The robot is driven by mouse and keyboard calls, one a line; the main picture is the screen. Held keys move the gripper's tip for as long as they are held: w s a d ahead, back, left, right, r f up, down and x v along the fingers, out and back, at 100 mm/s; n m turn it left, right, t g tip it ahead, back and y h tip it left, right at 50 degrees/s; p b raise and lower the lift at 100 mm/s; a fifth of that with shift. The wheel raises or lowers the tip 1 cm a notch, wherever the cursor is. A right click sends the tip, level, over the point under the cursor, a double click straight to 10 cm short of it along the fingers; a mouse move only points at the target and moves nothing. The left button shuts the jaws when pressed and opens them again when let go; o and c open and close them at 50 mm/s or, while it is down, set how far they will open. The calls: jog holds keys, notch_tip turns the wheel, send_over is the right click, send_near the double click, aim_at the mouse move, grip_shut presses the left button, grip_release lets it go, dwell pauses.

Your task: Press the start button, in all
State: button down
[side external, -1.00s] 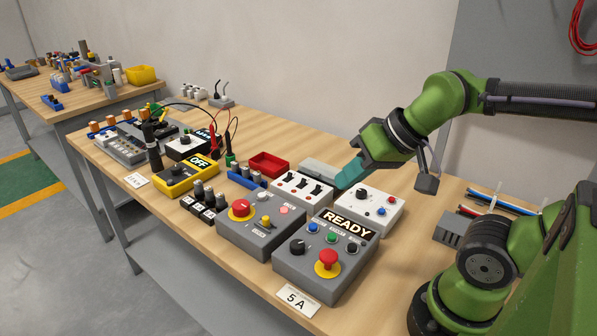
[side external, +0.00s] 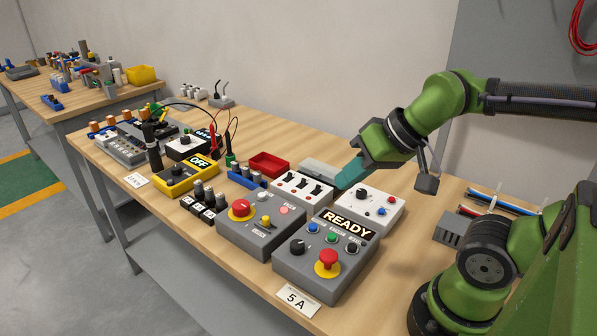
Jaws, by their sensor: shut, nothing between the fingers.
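A grey control box (side external: 315,272) stands near the front edge of the bench, with a display reading READY (side external: 348,222). On its top are a blue button (side external: 313,228), a green button (side external: 332,237), a black button (side external: 352,248), a black knob (side external: 297,246) and a red mushroom button (side external: 327,258) on a yellow base. The small labels by the buttons are too small to read surely. My gripper (side external: 346,178) is shut and empty, with teal fingers. It hangs behind the READY box, by the white switch box, apart from the buttons.
A white switch box (side external: 296,192), a grey box with a red knob (side external: 250,240), a red tray (side external: 268,163) and a yellow OFF box (side external: 178,181) crowd the bench to the left.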

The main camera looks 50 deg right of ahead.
dwell(0.9)
jog(key=m+g+y, duration=0.4)
jog(key=m+y, duration=0.3)
jog(key=m, duration=0.2)
send_over(336, 235)
notch_tip(336, 235, down, 7)
jog(key=shift+d+f, duration=0.15)
jog(key=shift+f, duration=0.05)
jog(key=shift+f, duration=0.1)
jog(key=shift+f, duration=4.35)
